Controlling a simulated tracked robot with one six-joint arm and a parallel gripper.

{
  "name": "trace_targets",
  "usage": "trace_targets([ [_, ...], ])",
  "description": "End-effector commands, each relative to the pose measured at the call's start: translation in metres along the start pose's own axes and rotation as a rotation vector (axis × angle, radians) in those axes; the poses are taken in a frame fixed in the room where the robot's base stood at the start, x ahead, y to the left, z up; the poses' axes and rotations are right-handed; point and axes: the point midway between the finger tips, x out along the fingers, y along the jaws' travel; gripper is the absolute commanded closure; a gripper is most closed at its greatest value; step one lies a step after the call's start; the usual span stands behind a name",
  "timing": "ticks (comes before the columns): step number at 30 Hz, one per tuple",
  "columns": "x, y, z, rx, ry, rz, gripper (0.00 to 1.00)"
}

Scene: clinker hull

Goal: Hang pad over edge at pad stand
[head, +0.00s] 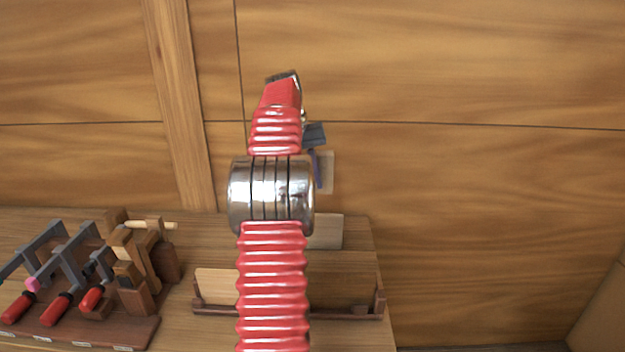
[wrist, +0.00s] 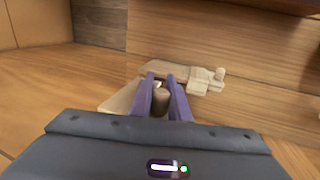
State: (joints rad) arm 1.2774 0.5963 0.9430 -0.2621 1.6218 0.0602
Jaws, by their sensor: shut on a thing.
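My gripper (head: 316,165) shows in the head view as one purple finger and a dark body, partly hidden behind my red arm. A pale flat piece (head: 328,173), which looks like the pad, is at the finger, above the bench. In the wrist view the two purple fingers (wrist: 163,98) are shut on a brown rounded part (wrist: 161,100), with a pale flat surface (wrist: 121,98) showing at their left. Whether these are one piece is unclear. A low wooden rack with dark upright ends (head: 350,316), possibly the pad stand, is on the bench, its middle hidden by my arm.
On the bench's left is a rack with red-handled tools (head: 62,308) and wooden blocks (head: 135,265). A pale block (head: 326,232) lies behind the low rack. A pale wooden piece with a peg (wrist: 205,80) is beyond the fingers. The planked wall (head: 450,190) stands behind.

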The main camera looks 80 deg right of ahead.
Motion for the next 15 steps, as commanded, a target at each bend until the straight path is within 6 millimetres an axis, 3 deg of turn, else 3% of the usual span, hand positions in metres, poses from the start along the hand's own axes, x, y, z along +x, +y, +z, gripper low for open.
trace_targets([
  [15,0.021,-0.005,0.000,0.000,-0.001,0.000,1.00],
])
